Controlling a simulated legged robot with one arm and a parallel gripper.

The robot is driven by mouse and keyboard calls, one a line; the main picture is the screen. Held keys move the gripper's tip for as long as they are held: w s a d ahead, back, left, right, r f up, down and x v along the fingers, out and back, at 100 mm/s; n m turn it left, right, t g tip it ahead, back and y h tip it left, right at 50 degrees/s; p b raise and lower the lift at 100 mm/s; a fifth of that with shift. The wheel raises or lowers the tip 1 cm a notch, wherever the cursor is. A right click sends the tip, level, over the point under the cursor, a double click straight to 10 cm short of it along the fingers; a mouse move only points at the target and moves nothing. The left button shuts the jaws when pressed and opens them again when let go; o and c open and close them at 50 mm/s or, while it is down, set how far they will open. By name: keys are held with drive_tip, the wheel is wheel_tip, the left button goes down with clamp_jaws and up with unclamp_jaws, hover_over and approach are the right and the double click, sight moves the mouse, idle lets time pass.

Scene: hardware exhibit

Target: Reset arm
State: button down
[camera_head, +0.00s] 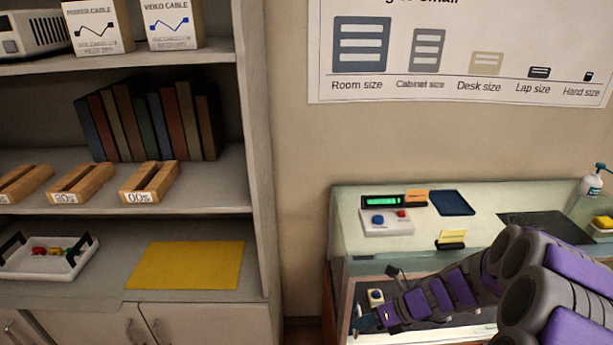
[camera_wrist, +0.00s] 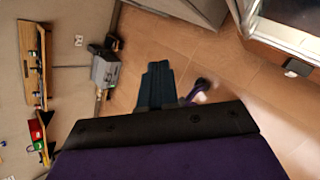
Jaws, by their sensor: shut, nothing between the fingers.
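My arm, purple and dark grey, reaches in from the lower right in the head view. My gripper (camera_head: 366,322) is at its end, low in front of the glass display case (camera_head: 345,228). In the wrist view my gripper (camera_wrist: 158,68) shows as dark fingers close together, shut and empty, with tiled floor behind them. Nothing is touching the fingertips in that view.
A shelf unit on the left holds books (camera_head: 150,120), wooden blocks (camera_head: 150,182), a white tray (camera_head: 45,268) and a yellow mat (camera_head: 188,265). A device with a blue button (camera_head: 387,222) and a dark blue pad (camera_head: 452,203) lie on the case. The floor (camera_wrist: 225,65) shows free room.

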drive_tip(key=s+a+r+n+g+h, duration=0.25)
drive_tip(key=s+r+n, duration=0.25)
drive_tip(key=s+n, duration=0.25)
drive_tip(key=s+a+r+n+g+h, duration=0.1)
drive_tip(key=s+a+r+n, duration=0.35)
drive_tip(key=s+n, duration=0.3)
drive_tip(key=s+d+r+n+h, duration=0.2)
drive_tip(key=s+d+n, duration=0.1)
drive_tip(key=s+n, duration=0.4)
drive_tip(key=s+d+r+n+h, duration=0.3)
drive_tip(key=s+n, duration=0.5)
drive_tip(key=s, duration=0.1)
drive_tip(key=shift+d+r, duration=0.3)
drive_tip(key=shift+g, duration=0.25)
